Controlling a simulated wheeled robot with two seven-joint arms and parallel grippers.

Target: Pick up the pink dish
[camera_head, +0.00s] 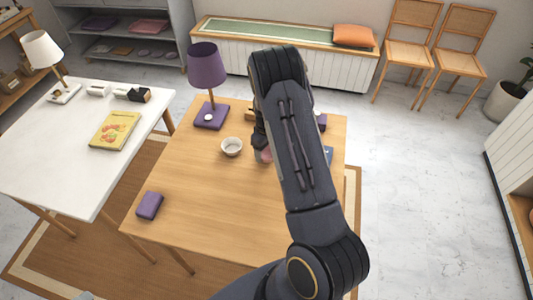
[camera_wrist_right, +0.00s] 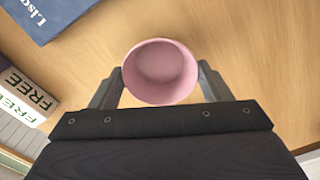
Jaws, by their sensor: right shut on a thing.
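The pink dish (camera_wrist_right: 160,72) is a small round bowl, seen from above in the right wrist view. It sits between the two fingers of my right gripper (camera_wrist_right: 160,88), which is shut on its sides. In the head view only a sliver of the pink dish (camera_head: 265,155) shows beside my right arm, over the wooden table (camera_head: 200,195). The fingers are mostly hidden there by the arm. I cannot tell whether the dish touches the table. My left gripper is not in view.
A white bowl (camera_head: 232,147) stands just left of the pink dish. A purple lamp (camera_head: 207,65) stands at the table's back left, and a purple box (camera_head: 149,205) lies at the front left. A blue book (camera_wrist_right: 45,15) lies nearby. The table's front middle is clear.

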